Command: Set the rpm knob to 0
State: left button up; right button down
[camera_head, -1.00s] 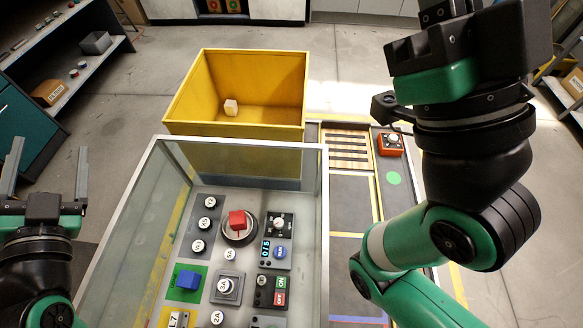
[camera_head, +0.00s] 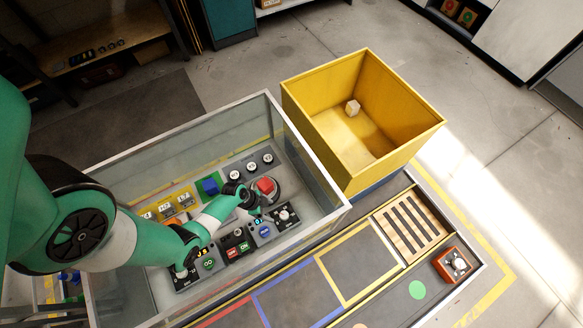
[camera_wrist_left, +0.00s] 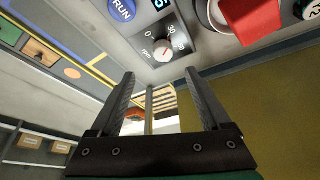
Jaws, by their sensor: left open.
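The rpm knob (camera_head: 284,215) is a small pale dial on a dark plate inside the glass-walled bench box. In the left wrist view the knob (camera_wrist_left: 162,50) shows a red mark and a printed scale around it, with 0 at its left; I cannot tell its exact setting. My left gripper (camera_head: 257,211) reaches into the box from the left, just left of the knob. In the left wrist view its open fingers (camera_wrist_left: 160,76) are empty and apart from the knob, which appears beyond the tips. My right gripper is out of view.
The glass box rim (camera_head: 310,158) surrounds the controls. A yellow bin (camera_head: 318,110) stands behind.

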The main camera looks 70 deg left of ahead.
aim_at(284, 215)
pick_arm(q)
jog(key=b+x, duration=0.6)
jog(key=x, duration=0.1)
jog(key=b+x, duration=0.3)
jog(key=shift+w+a+f+b, duration=0.15)
jog(key=shift+w+f+b, duration=0.1)
jog(key=shift+w+b, duration=0.2)
jog(key=shift+w+f, duration=0.2)
jog(key=shift+f, duration=0.2)
grip_shut()
